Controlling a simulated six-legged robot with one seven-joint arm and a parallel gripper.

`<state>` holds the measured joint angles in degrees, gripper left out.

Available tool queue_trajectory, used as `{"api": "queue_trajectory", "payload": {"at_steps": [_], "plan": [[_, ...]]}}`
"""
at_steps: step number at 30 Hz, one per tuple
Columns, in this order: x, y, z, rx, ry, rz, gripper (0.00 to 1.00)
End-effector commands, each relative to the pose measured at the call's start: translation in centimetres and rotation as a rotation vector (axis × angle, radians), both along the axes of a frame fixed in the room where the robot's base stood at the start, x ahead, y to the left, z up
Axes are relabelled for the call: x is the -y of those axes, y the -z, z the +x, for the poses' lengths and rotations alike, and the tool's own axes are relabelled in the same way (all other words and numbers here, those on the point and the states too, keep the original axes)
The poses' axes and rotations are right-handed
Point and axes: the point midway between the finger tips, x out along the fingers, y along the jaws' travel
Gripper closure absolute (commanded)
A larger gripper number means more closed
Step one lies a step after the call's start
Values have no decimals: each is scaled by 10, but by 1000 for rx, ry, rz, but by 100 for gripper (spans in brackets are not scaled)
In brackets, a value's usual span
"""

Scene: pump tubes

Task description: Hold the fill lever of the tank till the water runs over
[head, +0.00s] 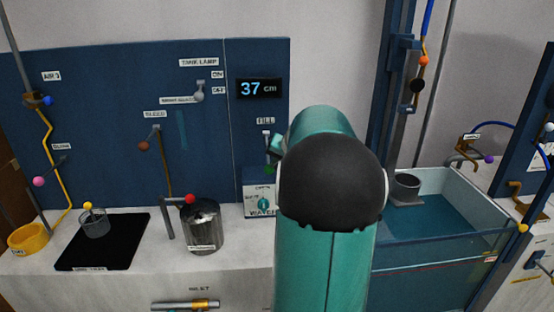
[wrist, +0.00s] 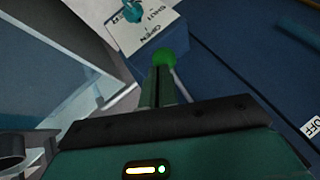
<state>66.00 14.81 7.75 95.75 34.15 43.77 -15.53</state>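The fill lever's green knob (wrist: 165,57) is right at the fingertips of my gripper (wrist: 158,74) in the wrist view. The two fingers lie close together with only a thin dark line between them, and the knob shows beyond their tips. I cannot tell whether they touch it. In the head view my arm hides most of the lever below the FILL label (head: 265,121). The glass tank (head: 490,240) stands at the right with blue water (head: 435,217) below its rim. I see no water running over. The display (head: 259,89) reads 37 cm.
A water valve box (head: 256,183) with a teal knob (head: 264,203) sits just below the lever. A grey cup (head: 405,188) is at the tank's left.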

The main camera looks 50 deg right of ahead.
Motion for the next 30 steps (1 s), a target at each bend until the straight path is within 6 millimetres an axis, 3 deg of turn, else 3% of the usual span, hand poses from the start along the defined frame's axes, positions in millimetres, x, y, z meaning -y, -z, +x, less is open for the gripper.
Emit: {"api": "queue_trajectory", "payload": {"at_steps": [20, 30], "plan": [[-4, 9, 2, -8, -6, 15, 100], [-5, 0, 3, -6, -8, 12, 100]]}}
